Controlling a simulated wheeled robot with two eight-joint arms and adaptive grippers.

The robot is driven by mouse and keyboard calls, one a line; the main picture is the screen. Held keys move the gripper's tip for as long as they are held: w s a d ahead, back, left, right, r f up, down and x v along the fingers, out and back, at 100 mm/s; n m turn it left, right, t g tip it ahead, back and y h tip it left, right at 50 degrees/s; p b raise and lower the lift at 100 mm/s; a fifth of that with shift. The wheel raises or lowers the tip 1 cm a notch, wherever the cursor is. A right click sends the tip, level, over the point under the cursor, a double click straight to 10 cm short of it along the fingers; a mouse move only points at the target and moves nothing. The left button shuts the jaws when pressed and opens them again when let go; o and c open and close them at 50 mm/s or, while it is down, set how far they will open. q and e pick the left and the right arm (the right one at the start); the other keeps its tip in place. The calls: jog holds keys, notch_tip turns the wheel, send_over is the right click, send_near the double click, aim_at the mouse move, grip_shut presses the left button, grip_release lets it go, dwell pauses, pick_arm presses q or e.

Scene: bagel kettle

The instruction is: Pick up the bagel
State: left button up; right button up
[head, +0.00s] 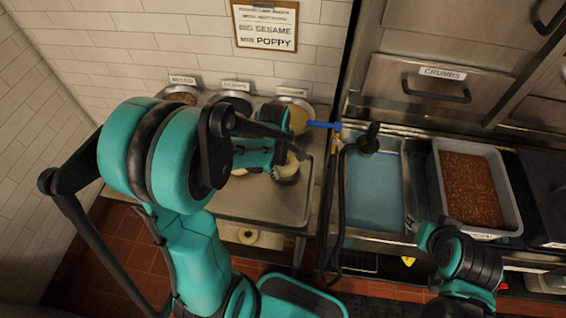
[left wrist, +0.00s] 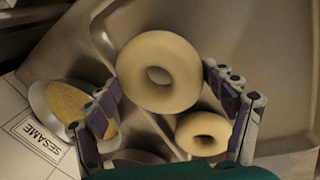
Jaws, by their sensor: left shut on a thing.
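A plain pale bagel (left wrist: 158,71) sits between the two fingers of my left gripper (left wrist: 163,86) in the left wrist view, with a finger against each side. The gripper is shut on it. A second, smaller-looking bagel (left wrist: 202,133) lies below it in that view, apart from the held one. In the head view my left arm reaches over the metal tray (head: 230,205). A pale bagel shape (head: 291,166) shows beside the wrist, and the fingers are mostly hidden there.
Topping bowls stand along the wall; the sesame bowl (left wrist: 70,101) is close to the left gripper. A blue-handled tool (head: 322,124) lies near the sink (head: 372,190). A grey bin of brown crumbs (head: 470,190) stands right.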

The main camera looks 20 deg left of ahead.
pick_arm(q)
jog(key=s+d+r+p, duration=0.3)
jog(key=s+d+r, duration=0.3)
jog(key=d+r, duration=0.2)
jog(key=shift+d, duration=0.95)
jog(key=shift+f, duration=0.1)
